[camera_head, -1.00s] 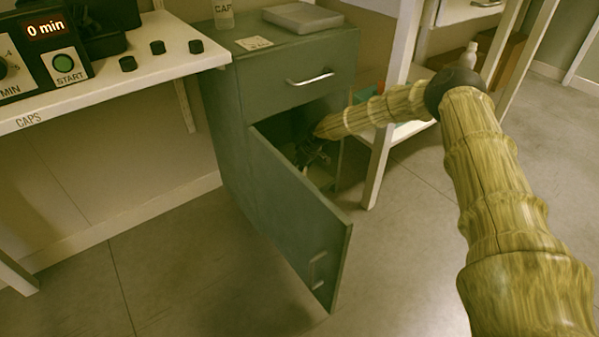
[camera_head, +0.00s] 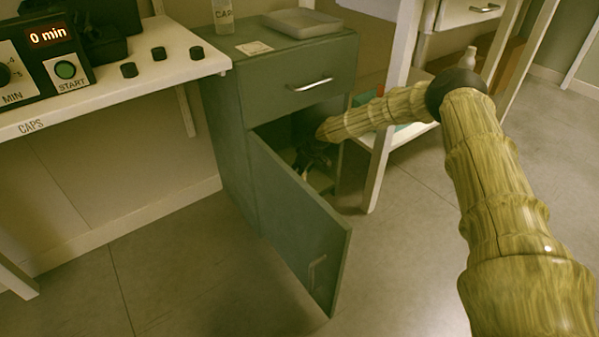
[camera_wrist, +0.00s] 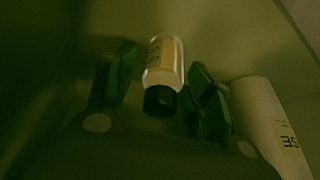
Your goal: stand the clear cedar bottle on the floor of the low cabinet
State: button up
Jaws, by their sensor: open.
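The low cabinet (camera_head: 222,146) is grey-green, with its door (camera_head: 292,222) swung open. My arm reaches into its dark lower compartment. My gripper (camera_head: 318,158) is inside, mostly in shadow. In the wrist view my gripper (camera_wrist: 160,72) is open, with one finger on each side of a small clear bottle (camera_wrist: 163,58). The bottle has a black cap and a pale yellowish label whose text I cannot read. Its cap points toward the wrist. A gap shows between the bottle and each finger. The bottle's contact with the cabinet floor is hard to judge in the dim light.
A white container (camera_wrist: 262,115) with a label stands close to the right finger in the wrist view. The open door and the white shelf post (camera_head: 385,135) flank the compartment. A drawer (camera_head: 300,84) sits above. A tray (camera_head: 303,22) and a bottle (camera_head: 223,18) are on top.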

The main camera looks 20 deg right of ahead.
jog(key=shift+p+v, duration=1.85)
jog(key=shift+v, duration=1.6)
